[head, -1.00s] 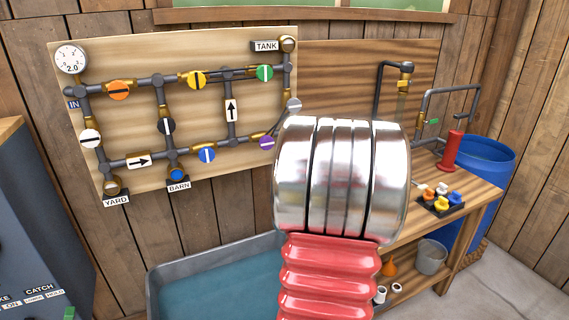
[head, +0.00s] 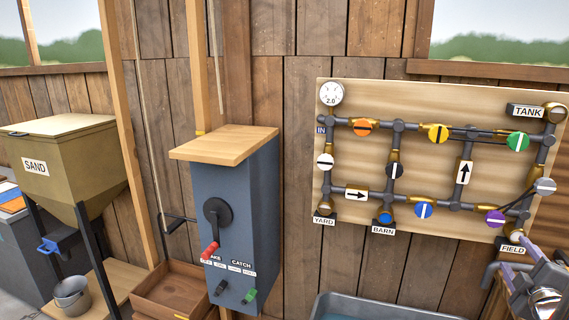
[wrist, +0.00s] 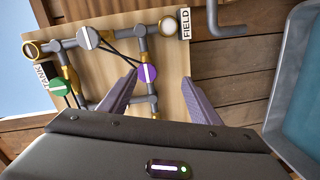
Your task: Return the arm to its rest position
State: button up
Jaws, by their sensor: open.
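My gripper (wrist: 160,78) shows in the wrist view with its two purple-grey fingers spread apart and nothing held between them. The pipe board (wrist: 178,65) lies beyond the fingers, and the purple valve (wrist: 147,73) appears close to the left fingertip in the picture. I cannot tell the gap in depth. In the head view, part of my gripper and arm shows at the lower right edge, below the FIELD sign (head: 510,244). The rest of my arm is out of view.
A blue-grey lever cabinet (head: 232,215) with a wooden top stands left of the pipe board (head: 440,110). A grey trough (head: 375,307) sits below the board. A SAND hopper (head: 62,165), a bucket (head: 72,296) and a wooden box (head: 172,291) are at the left.

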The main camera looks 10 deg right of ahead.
jog(key=s+d+f+m+g, duration=0.2)
jog(key=s+f+m+g, duration=0.35)
jog(key=f, duration=0.25)
jog(key=s+a+f+m+g+y, duration=0.25)
jog(key=a+m+g, duration=0.2)
jog(key=a, duration=0.35)
jog(key=a+r+y, duration=0.2)
jog(key=a, duration=1.3)
jog(key=a+r+n+t+y, duration=0.1)
jog(key=a+r+y, duration=0.1)
jog(key=a, duration=1.4)
jog(key=s+a+r+n+y, duration=0.1)
jog(key=a+r+y, duration=0.2)
jog(key=a, duration=1.2)
jog(key=shift+a+r+t, duration=0.25)
jog(key=shift+r+t, duration=0.05)
jog(key=shift+r, duration=0.35)
jog(key=shift+s, duration=0.1)
